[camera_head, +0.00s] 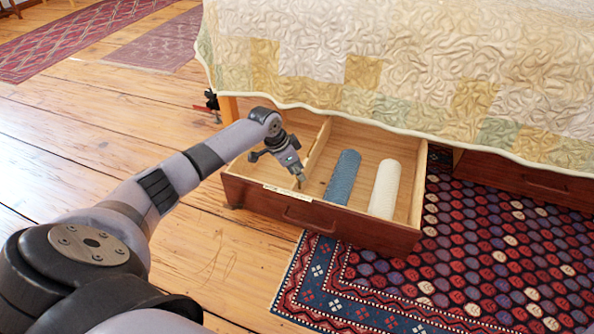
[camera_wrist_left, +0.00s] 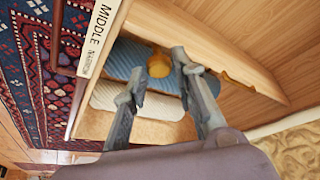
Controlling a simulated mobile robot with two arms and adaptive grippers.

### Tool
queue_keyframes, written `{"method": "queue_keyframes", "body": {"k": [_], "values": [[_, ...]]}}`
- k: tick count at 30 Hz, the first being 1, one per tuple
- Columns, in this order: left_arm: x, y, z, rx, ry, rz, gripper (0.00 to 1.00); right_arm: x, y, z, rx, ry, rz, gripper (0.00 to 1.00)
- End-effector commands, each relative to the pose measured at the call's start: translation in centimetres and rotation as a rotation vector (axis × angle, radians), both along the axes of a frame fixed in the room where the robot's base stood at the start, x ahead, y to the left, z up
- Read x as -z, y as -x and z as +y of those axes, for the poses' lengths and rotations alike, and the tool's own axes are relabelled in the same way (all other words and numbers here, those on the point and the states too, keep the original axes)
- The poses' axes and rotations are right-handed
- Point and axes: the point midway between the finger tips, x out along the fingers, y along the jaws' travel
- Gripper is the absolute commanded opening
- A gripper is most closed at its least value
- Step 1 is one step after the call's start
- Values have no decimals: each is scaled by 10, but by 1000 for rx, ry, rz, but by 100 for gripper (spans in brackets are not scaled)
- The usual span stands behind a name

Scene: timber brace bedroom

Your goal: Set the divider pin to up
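A wooden drawer (camera_head: 262,192) stands pulled out from under the bed. A thin wooden divider (camera_head: 317,148) runs front to back inside it and also shows in the wrist view (camera_wrist_left: 205,45). My left gripper (camera_head: 298,180) points down into the drawer near the divider's front end. In the wrist view its fingers (camera_wrist_left: 158,70) are spread apart. A small yellow-orange knob (camera_wrist_left: 158,64), perhaps the divider pin, appears between the fingertips. I cannot tell whether they touch it or whether it is up or down. The knob is not distinguishable in the head view. My right gripper is out of view.
A blue roll (camera_head: 343,177) and a white roll (camera_head: 384,189) lie right of the divider. A label (camera_wrist_left: 98,35) reading "MIDDLE" is on the drawer front. The quilt (camera_head: 400,70) overhangs the drawer's back.

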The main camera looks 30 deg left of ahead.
Motion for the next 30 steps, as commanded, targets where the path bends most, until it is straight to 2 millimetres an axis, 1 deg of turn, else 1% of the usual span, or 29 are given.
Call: {"method": "queue_keyframes", "body": {"k": [1,6,14,17,20,30], "values": [[0,0,0,0,0,0,31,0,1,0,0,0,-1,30],[0,0,0,0,-1,1,42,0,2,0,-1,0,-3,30],[1,0,0,0,-1,1,42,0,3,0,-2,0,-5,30],[-3,2,1,0,-1,1,42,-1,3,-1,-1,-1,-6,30],[-15,5,5,0,-2,-1,42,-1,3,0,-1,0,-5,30],[-80,29,19,0,-3,-1,42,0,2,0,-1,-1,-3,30]]}}
